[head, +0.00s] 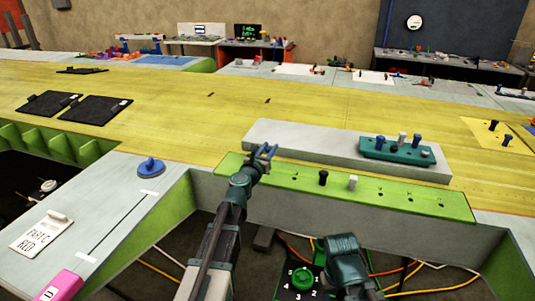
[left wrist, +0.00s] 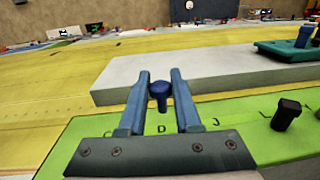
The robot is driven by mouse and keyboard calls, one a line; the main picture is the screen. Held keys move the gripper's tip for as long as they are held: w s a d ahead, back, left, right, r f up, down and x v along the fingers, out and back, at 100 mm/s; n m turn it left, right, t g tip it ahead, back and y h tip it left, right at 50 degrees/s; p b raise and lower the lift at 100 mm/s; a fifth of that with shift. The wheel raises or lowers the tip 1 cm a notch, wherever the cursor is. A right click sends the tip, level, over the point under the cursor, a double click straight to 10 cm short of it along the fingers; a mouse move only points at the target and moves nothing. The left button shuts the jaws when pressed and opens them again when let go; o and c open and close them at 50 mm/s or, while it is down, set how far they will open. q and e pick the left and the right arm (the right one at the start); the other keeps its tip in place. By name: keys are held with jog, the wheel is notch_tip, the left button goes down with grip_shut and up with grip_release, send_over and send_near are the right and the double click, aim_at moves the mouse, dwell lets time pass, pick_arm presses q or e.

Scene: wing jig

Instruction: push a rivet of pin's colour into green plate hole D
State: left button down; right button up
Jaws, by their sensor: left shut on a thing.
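My left gripper (head: 265,153) is over the left end of the green plate (head: 431,202). In the left wrist view its fingers (left wrist: 158,98) are closed around a blue rivet (left wrist: 159,90), head up. The letter D shows on the plate just below the rivet in that view; hole D itself is hidden. I cannot tell whether the rivet's lower end touches the plate. A black rivet (head: 323,177) and a light grey rivet (head: 353,183) stand in the plate to the right. My right gripper is not visible; only part of that arm shows at the bottom.
A teal rack (head: 397,156) with several blue, white and black rivets stands on a grey slab (head: 300,138) behind the plate. Much of the yellow surface (head: 240,95) is clear.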

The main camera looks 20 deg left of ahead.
pick_arm(q)
jog(key=shift+a, duration=0.25)
notch_tip(320, 180, down, 7)
jog(key=b, duration=0.6)
jog(key=shift+r, duration=0.2)
jog(key=shift+f+b, duration=0.15)
jog(key=shift+b, duration=0.25)
notch_tip(320, 180, down, 2)
jog(key=shift+f+b, duration=0.15)
jog(key=shift+b, duration=0.95)
jog(key=c, duration=0.5)
grip_release()
